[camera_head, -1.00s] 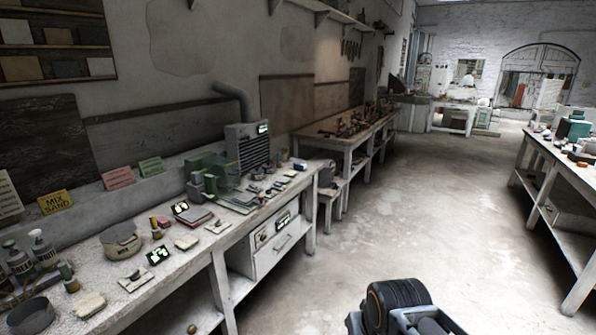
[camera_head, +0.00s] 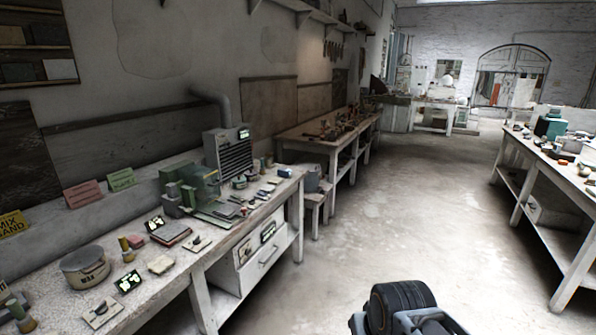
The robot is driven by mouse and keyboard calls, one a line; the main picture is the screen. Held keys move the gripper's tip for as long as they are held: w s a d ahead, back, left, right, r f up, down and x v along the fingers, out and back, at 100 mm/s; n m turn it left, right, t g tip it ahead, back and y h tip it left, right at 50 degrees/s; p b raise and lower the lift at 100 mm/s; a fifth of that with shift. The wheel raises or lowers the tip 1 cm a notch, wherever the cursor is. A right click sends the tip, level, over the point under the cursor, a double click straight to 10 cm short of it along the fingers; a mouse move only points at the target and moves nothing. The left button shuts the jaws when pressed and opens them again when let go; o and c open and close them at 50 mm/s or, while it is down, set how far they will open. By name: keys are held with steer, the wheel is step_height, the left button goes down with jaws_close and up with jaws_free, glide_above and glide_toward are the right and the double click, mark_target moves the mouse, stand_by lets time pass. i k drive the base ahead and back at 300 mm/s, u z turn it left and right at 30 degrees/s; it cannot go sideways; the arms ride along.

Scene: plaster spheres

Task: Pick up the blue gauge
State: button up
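I cannot pick out a blue gauge for certain. Small bluish items (camera_head: 267,162) stand at the far end of the left workbench (camera_head: 222,262), too small to identify. A black and grey part of my own arm shows at the bottom edge, over the floor and apart from the benches. The fingers of my gripper do not show.
A stool (camera_head: 316,205) stands past the bench end. Another bench (camera_head: 545,160) is on the right. The floor (camera_head: 400,190) between is clear.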

mark_target(282, 173)
steer(key=z, duration=0.4)
steer(key=i, duration=1.95)
steer(key=u, duration=0.55)
steer(key=i, duration=1.6)
steer(key=u, duration=0.95)
steer(key=i, duration=0.25)
steer(key=u, duration=0.05)
